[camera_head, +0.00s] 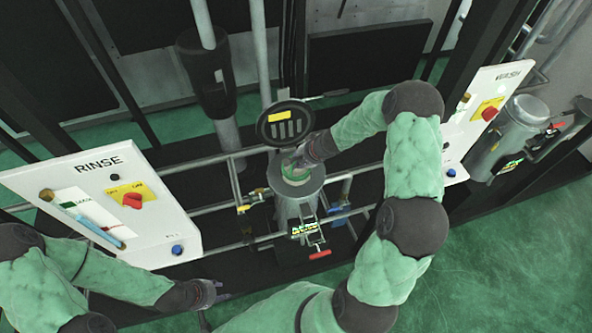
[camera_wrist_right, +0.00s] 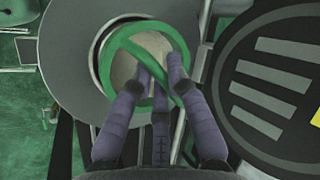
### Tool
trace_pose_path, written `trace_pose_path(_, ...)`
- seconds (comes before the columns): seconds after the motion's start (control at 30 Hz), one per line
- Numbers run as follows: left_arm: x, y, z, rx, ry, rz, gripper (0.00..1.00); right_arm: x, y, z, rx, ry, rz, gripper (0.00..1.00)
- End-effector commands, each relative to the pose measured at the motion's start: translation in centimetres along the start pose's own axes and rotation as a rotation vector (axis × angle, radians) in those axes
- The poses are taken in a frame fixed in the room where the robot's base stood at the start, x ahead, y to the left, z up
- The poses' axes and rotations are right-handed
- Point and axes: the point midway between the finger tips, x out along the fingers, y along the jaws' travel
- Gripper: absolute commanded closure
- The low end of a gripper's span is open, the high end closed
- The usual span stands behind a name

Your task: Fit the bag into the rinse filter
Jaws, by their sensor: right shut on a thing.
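The rinse filter (camera_head: 299,204) is a grey metal canister in the middle of the head view, with its round dark lid (camera_head: 285,124) swung open behind it. The bag's green ring (camera_head: 290,180) is at the canister's mouth. In the right wrist view the ring (camera_wrist_right: 104,62) has a green bar across it and pale cloth inside. It lies over the mouth within the wide grey flange (camera_wrist_right: 70,60); I cannot tell how deep it sits. My right gripper (camera_wrist_right: 160,72) is shut on the bag by its green bar. My left gripper (camera_head: 220,294) is low on the left, away from the filter; its fingers are too small to judge.
The white RINSE panel (camera_head: 100,200) stands at left, with a red switch and a blue tube on it. The WASH panel (camera_head: 490,110) and another closed canister (camera_head: 510,135) are at right. Pipes and a red-handled valve (camera_head: 320,254) surround the rinse filter.

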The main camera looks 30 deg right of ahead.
Motion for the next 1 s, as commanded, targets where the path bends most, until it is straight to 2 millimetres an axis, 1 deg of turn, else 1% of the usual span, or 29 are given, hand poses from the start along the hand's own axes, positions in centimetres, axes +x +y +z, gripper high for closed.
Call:
trace_pose_path(0.2, 0.8, -0.3, 0.0, 0.0, 0.0, 0.0, 0.6, 2.5, 1.7, 0.0, 0.002, 0.0, 0.001, 1.0)
trace_pose_path(0.3, 0.9, -0.3, -0.1, 0.0, 0.0, 0.0, 0.6, 3.2, 2.2, -0.1, 0.0, 0.001, 0.001, 1.0)
trace_pose_path(0.6, 0.9, -0.3, 0.0, 0.0, 0.0, 0.0, 0.6, 3.4, 2.2, -0.1, 0.0, 0.001, 0.0, 1.0)
trace_pose_path(0.77, 1.3, -0.5, -0.1, 0.0, 0.0, 0.0, 0.6, 3.7, 2.4, 0.0, 0.0, 0.001, 0.0, 1.0)
trace_pose_path(0.8, 1.3, -0.5, -0.1, 0.0, 0.0, 0.0, 0.6, 3.7, 2.4, 0.0, 0.0, 0.0, 0.0, 0.78)
trace_pose_path(0.87, 1.2, -0.5, -0.1, 0.0, 0.0, 0.0, 0.6, 3.6, 2.4, 0.0, 0.0, 0.0, 0.0, 0.61)
trace_pose_path(1.0, 1.2, -0.4, -0.1, 0.0, 0.0, 0.0, 0.6, 3.6, 2.4, 0.0, 0.0, 0.0, 0.0, 0.6)
